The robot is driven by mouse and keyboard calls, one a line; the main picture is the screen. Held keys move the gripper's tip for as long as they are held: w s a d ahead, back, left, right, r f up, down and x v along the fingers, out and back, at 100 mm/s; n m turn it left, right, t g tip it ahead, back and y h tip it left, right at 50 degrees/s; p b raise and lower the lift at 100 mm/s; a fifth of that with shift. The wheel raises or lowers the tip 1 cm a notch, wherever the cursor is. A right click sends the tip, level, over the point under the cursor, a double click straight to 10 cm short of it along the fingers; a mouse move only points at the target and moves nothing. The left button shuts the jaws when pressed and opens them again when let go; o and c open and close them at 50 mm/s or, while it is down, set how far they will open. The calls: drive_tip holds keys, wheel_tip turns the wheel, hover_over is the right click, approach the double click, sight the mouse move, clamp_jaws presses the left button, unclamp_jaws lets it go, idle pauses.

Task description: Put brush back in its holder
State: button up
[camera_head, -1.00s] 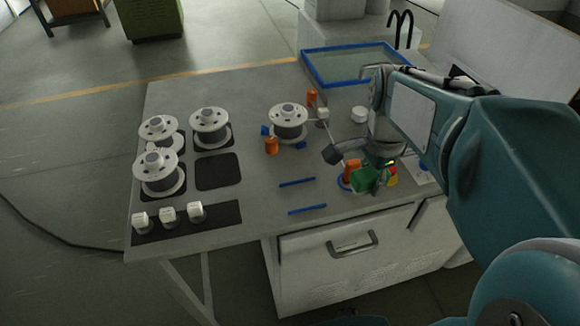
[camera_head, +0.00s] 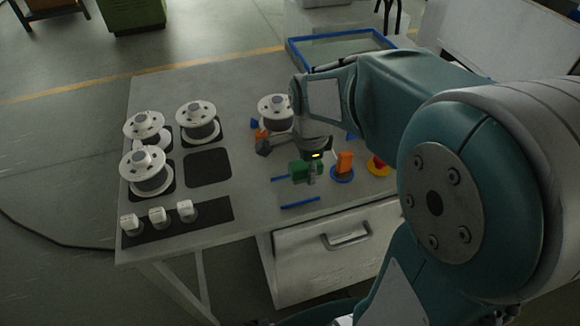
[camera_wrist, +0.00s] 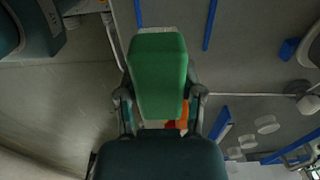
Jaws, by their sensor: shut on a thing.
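My gripper (camera_head: 306,172) is shut on a green block-shaped thing, which I take to be the brush (camera_head: 298,171). The brush (camera_wrist: 158,72) fills the middle of the wrist view, between the two fingers; its underside is hidden. In the head view it appears near two parallel blue strips (camera_head: 300,203), which may be its holder. Part of the far strip is hidden behind the brush. The wrist view shows the strips (camera_wrist: 210,24) ahead of the brush, one to each side. Whether the brush touches the table I cannot tell.
An orange piece on a blue round base (camera_head: 343,165) and a red piece on a yellow base (camera_head: 379,166) stand right of my gripper. Wire spools (camera_head: 148,172) stand at the left, and another (camera_head: 274,110) behind my gripper. A blue-rimmed tray (camera_head: 340,56) is at the back.

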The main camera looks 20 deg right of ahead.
sight(296, 189)
drive_tip(key=f, duration=0.1)
drive_tip(key=w+a+f, duration=0.1)
drive_tip(key=shift+w+a+f, duration=0.1)
drive_tip(key=shift+w+f, duration=0.15)
drive_tip(key=shift+f, duration=0.05)
drive_tip(key=shift+w+a+f, duration=0.1)
drive_tip(key=shift+a+f, duration=0.05)
drive_tip(key=shift+f, duration=0.75)
drive_tip(key=shift+w+a+f, duration=0.1)
drive_tip(key=shift+a+f, duration=0.05)
drive_tip(key=shift+f, duration=0.75)
drive_tip(key=o, duration=1.1)
drive_tip(key=shift+f, duration=0.1)
